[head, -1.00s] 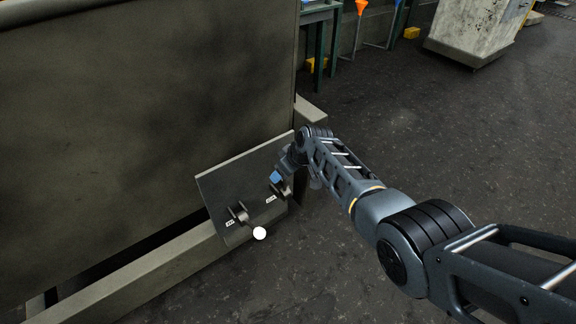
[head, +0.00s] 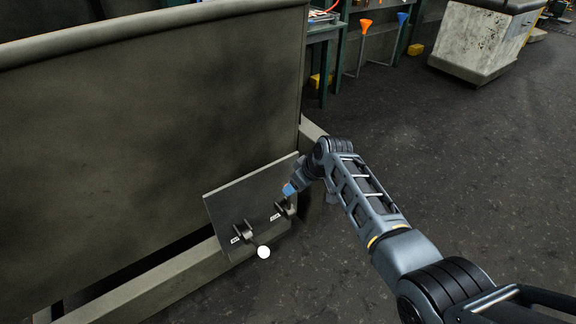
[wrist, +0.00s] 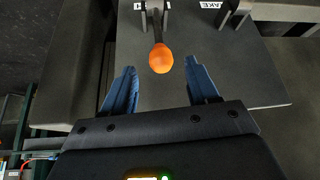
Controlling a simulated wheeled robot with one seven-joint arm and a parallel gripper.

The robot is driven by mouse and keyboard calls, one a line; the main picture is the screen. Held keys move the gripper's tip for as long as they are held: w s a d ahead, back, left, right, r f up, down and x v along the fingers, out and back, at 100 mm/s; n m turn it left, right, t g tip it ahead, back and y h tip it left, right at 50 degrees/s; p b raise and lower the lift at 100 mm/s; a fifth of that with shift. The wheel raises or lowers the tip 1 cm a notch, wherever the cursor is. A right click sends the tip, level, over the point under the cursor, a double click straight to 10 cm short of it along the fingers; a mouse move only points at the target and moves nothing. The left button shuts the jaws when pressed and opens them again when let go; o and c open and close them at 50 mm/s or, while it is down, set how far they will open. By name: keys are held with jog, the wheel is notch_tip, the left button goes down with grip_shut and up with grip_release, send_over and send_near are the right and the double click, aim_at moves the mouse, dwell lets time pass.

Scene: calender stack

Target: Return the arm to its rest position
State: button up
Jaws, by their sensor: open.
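My gripper (wrist: 161,90) is open, with its two blue fingers apart and nothing held between them in the wrist view. In the head view my gripper (head: 290,189) is beside the right lever of a grey panel (head: 245,190). Beyond the fingers in the wrist view is a lever with an orange knob (wrist: 161,59), apart from the fingertips. In the head view the left lever ends in a white knob (head: 263,252). The right lever (head: 284,208) is partly hidden behind my gripper.
A large grey machine wall (head: 150,110) stands behind the panel, with a ledge (head: 165,283) at its foot. Dark floor (head: 470,170) is open to the right. A green-legged table (head: 322,60) and a worn pale block (head: 480,45) stand farther back.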

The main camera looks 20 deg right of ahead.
jog(key=s+a+f+m+t+p, duration=0.1)
jog(key=s+f, duration=0.2)
jog(key=s, duration=0.5)
jog(key=s+a+f+m+t+p, duration=0.1)
jog(key=s+f+p, duration=0.15)
jog(key=s, duration=0.55)
jog(key=s+r+m+t+h+p, duration=0.1)
jog(key=s+r+m+t+h, duration=0.15)
jog(key=s, duration=1.45)
jog(key=s+d+r+t+p, duration=0.2)
jog(key=s+r+t, duration=0.1)
jog(key=s+r, duration=1.1)
jog(key=s+r+t+p, duration=0.1)
jog(key=s+r, duration=0.3)
jog(key=r, duration=0.5)
jog(key=s+d+r+m+t+p, duration=0.1)
jog(key=s+r, duration=0.4)
jog(key=r, duration=0.5)
jog(key=shift+f+h, duration=0.1)
jog(key=shift+h, duration=0.15)
